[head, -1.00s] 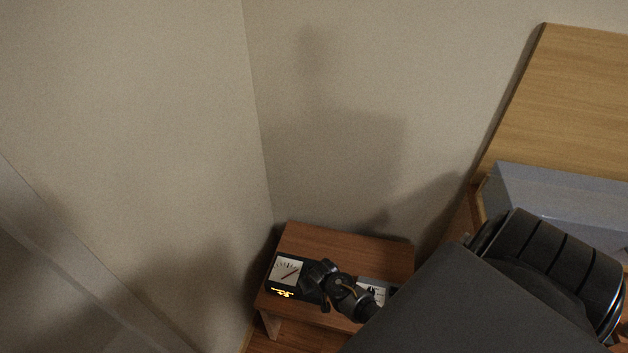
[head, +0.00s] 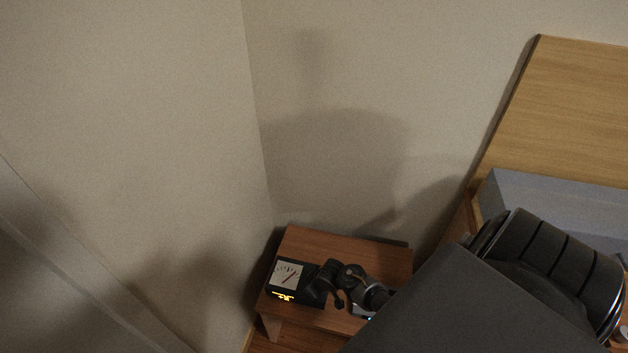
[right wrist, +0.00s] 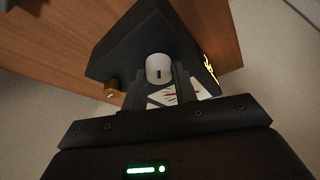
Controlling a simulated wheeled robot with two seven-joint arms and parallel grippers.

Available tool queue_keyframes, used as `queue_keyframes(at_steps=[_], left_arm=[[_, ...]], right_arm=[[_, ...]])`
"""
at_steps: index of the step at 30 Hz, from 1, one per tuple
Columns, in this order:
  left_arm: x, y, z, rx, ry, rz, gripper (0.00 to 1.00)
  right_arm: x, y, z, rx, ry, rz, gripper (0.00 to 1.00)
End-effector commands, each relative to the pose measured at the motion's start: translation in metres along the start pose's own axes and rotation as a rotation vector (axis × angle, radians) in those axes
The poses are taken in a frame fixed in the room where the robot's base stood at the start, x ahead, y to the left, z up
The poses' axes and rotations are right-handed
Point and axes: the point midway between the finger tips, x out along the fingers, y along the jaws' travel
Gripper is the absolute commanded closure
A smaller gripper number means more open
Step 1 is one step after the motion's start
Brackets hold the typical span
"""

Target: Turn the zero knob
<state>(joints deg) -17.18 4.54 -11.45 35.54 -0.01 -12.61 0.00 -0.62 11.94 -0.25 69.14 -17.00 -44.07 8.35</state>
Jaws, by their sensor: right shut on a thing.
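A black meter box (head: 314,297) with a white dial face (head: 288,273) and a needle sits on a small wooden table. In the right wrist view the box (right wrist: 125,50) carries a white knob (right wrist: 158,66) with a dark mark, which seems to be the zero knob; no label is readable. My right gripper (right wrist: 162,76) is shut on this white knob, one finger at each side. The fingers partly cover the dial (right wrist: 185,92). In the head view my right gripper (head: 328,284) hides the knob. My left gripper is in neither current view.
A brass-coloured knob (right wrist: 111,88) sticks out of the box beside the white one. The wooden table (head: 335,243) stands close to the walls. A grey box (head: 560,205) and a wooden board (head: 570,100) are at the right.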

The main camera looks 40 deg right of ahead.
Motion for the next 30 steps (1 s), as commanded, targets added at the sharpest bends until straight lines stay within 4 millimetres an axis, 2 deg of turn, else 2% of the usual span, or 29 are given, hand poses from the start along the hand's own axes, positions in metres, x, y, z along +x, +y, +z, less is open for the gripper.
queue_keyframes(at_steps=[4,13,30], left_arm=[[-0.007,0.0,0.0,0.0,-0.001,0.0,0.55],[-0.006,0.0,0.0,0.0,-0.001,0.0,0.55],[0.02,0.0,0.002,0.0,-0.001,0.0,0.55]], right_arm=[[-0.002,0.003,-0.001,-0.13,0.003,-0.049,0.95],[0.001,0.005,-0.001,-0.392,0.015,-0.158,0.95],[0.004,0.007,-0.001,-0.865,0.035,-0.354,0.95]])
